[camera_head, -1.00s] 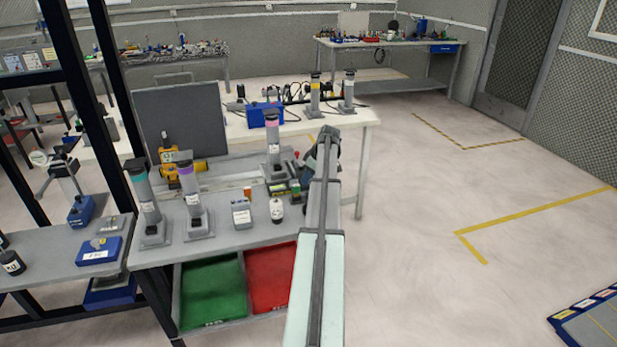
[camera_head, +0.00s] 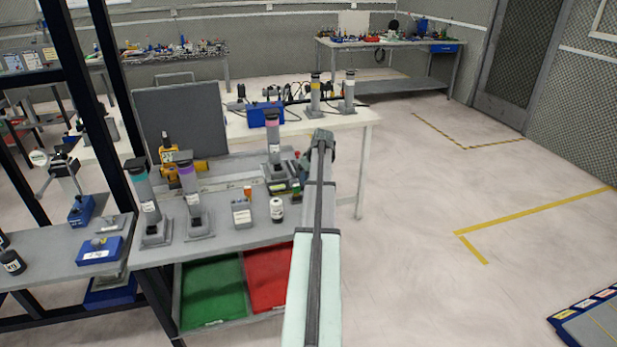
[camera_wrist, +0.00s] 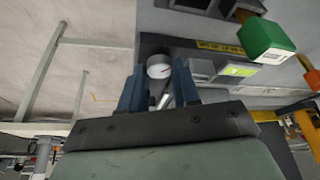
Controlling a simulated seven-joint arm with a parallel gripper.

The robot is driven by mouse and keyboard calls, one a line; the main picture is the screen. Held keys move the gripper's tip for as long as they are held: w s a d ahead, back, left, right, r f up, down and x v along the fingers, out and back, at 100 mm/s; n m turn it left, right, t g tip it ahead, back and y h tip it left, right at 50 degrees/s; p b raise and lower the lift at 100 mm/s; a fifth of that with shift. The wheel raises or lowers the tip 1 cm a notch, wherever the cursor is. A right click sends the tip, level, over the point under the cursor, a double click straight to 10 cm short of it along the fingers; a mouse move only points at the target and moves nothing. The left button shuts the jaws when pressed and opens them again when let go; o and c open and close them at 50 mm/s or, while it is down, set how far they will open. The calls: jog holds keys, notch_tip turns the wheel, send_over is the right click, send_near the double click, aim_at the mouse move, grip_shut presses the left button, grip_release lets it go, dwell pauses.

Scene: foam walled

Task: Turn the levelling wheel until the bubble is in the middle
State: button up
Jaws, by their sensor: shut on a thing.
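In the wrist view a round pale wheel (camera_wrist: 158,68) with a dark mark on its face sits between the fingertips of my gripper (camera_wrist: 159,80). The dark blue fingers stand on either side of it and are shut on it. Beside the wheel, to the right, is a small lit yellow-green window (camera_wrist: 238,71), perhaps the bubble vial. It is too small and blurred to show where a bubble lies. In the head view my arm hides the wheel and most of my gripper.
In the wrist view a green block (camera_wrist: 266,40) is close at the upper right. In the head view a pink-banded column (camera_head: 273,140) stands left of my wrist. A white bottle (camera_head: 277,209) and a grey box (camera_head: 242,213) stand on the bench.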

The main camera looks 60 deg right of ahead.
jog(key=m, duration=0.2)
jog(key=m+g+h, duration=0.1)
jog(key=m, duration=0.1)
jog(key=shift+w+a+m+h, duration=0.1)
jog(key=shift+a+m+h, duration=0.1)
jog(key=shift+m+h, duration=0.1)
jog(key=m, duration=0.2)
jog(key=m+g, duration=0.1)
jog(key=m, duration=0.1)
jog(key=shift+w+m+g+h, duration=0.2)
jog(key=shift+m+g+h, duration=0.1)
jog(key=shift+h, duration=0.1)
jog(key=m, duration=0.1)
jog(key=m+g, duration=0.1)
jog(key=m, duration=0.1)
jog(key=m+g, duration=0.1)
jog(key=m, duration=0.1)
jog(key=shift+w, duration=0.25)
jog(key=shift+w+m+g, duration=0.1)
jog(key=shift+m+g, duration=0.7)
jog(key=shift+m, duration=1.4)
jog(key=o, duration=1)
jog(key=shift+o, duration=0.2)
jog(key=shift+r, duration=0.1)
